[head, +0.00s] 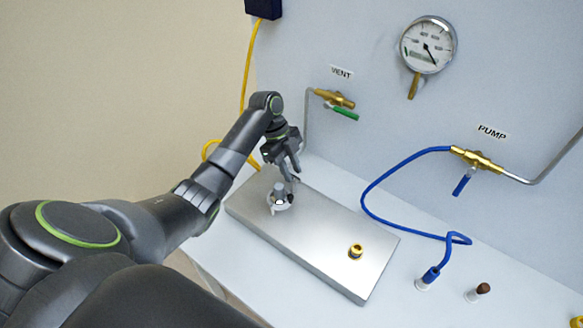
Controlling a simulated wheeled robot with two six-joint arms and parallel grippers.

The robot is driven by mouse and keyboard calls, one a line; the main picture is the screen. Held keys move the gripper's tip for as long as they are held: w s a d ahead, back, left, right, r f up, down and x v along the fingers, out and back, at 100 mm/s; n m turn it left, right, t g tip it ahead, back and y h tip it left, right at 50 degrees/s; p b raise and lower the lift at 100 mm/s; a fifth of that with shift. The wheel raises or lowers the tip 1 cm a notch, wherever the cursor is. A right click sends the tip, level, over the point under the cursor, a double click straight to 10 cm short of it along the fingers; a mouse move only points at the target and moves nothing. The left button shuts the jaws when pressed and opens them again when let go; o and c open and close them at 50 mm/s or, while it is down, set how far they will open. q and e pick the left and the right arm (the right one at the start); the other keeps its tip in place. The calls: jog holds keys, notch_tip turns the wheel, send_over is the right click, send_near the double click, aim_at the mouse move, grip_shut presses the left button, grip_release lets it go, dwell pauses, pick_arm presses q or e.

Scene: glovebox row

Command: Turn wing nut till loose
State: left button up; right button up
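A small grey and white fitting (279,202) stands near the left end of a flat metal plate (310,237). It has a grey upright part in a pale base and looks like the wing nut, but its wings are hard to make out. My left gripper (291,183) points down just behind and to the right of its top. The fingertips are dark and overlap the fitting's edge in the picture. I cannot tell whether they touch it, or whether they are open or shut. My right gripper is not in view.
A brass fitting (356,251) sits on the plate's right part. A blue hose (371,187) runs from the PUMP valve (476,159) to a blue connector (431,275). A VENT valve (336,98) and gauge (428,45) are on the wall. A brown-topped peg (482,289) stands right.

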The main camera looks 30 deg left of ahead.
pick_arm(q)
jog(key=shift+s+d+f, duration=0.1)
jog(key=shift+f, duration=0.15)
grip_shut()
